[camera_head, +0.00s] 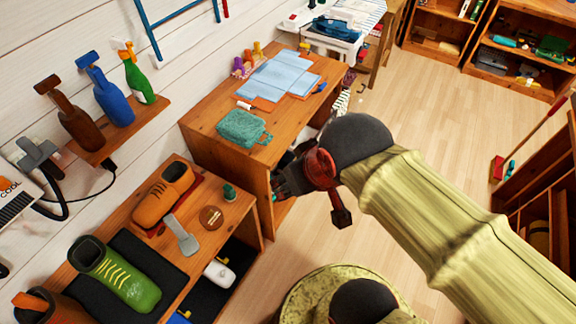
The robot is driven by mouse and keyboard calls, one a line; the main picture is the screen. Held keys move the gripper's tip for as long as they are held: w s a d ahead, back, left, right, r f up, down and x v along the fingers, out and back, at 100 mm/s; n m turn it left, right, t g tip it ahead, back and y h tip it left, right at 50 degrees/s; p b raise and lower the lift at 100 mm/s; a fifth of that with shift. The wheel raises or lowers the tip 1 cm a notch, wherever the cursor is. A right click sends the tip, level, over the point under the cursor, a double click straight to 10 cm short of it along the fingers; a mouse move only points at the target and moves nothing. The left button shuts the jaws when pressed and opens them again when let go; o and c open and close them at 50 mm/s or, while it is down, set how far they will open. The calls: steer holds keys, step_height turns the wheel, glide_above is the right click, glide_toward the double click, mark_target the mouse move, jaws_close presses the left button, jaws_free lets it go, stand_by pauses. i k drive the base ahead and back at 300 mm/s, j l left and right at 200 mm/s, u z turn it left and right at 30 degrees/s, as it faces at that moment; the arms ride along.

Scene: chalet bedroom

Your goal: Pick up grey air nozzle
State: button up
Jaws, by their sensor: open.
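A grey nozzle-like piece (37,153) with a black hose is at the left, by the wall beside a panel marked COOL. I take it for the air nozzle. Another grey, flat-ended tool (181,234) lies on the near workbench, by an orange shoe. My gripper (280,183) is at the picture's middle, in front of the far table's right side, well apart from both grey things. It is open, and I see nothing held in it. My arm hides part of its fingers.
The near workbench (232,212) holds a green boot (118,275) and an orange shoe (162,195). A wall shelf (140,122) carries several bottles. The far table (208,118) has a teal pouch (243,128) and blue cloth pieces. The floor (420,120) at right is mostly clear.

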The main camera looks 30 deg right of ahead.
mark_target(36, 156)
steer(key=u, duration=1.25)
